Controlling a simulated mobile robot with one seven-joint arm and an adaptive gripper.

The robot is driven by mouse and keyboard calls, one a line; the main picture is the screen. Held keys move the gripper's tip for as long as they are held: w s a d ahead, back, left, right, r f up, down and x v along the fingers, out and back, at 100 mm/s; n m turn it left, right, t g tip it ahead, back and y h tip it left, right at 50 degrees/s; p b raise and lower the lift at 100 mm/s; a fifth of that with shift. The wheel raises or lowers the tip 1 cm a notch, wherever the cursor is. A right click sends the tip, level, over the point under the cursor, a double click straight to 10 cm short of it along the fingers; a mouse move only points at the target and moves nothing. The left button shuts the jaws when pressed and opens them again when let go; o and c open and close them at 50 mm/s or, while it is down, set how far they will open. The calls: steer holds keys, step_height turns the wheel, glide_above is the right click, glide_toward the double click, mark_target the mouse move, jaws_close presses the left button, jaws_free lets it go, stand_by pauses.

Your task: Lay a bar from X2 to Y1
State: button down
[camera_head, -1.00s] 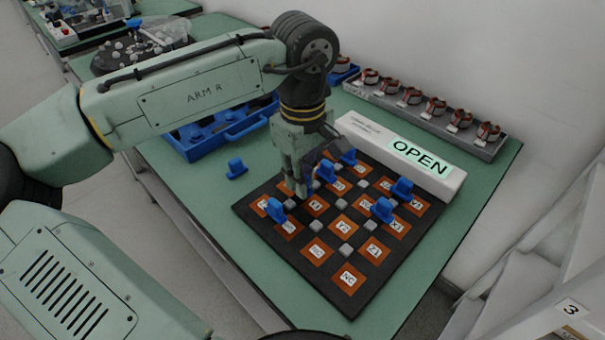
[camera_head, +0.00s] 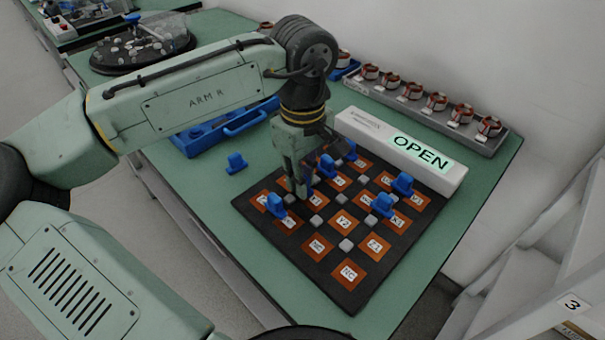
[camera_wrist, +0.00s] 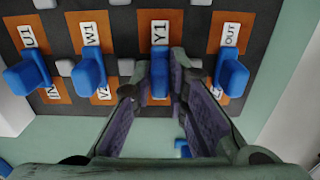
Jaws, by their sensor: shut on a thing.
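The dark board (camera_head: 345,297) has orange labelled pads and several upright blue bars. My gripper (camera_head: 300,188) points down at its far-left part. In the wrist view my gripper (camera_wrist: 165,80) is shut on a blue bar (camera_wrist: 160,78) at the pad marked Y1 (camera_wrist: 160,32). The bar's lower side is partly hidden by the fingers. Other blue bars stand at the U1 pad (camera_wrist: 28,74), the W1 pad (camera_wrist: 88,70) and the OUT pad (camera_wrist: 232,74). I cannot read an X2 label; my gripper hides part of the board in the head view.
A loose blue bar (camera_head: 236,163) stands on the green table left of the board. A blue tray (camera_head: 235,127) lies behind it. A white box marked OPEN (camera_head: 400,148) and a grey tray of coils (camera_head: 430,117) stand behind the board. Small grey blocks sit between pads.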

steer(key=c, duration=1.5)
jaws_free()
step_height(320, 180, up, 12)
steer(key=shift+r, duration=0.1)
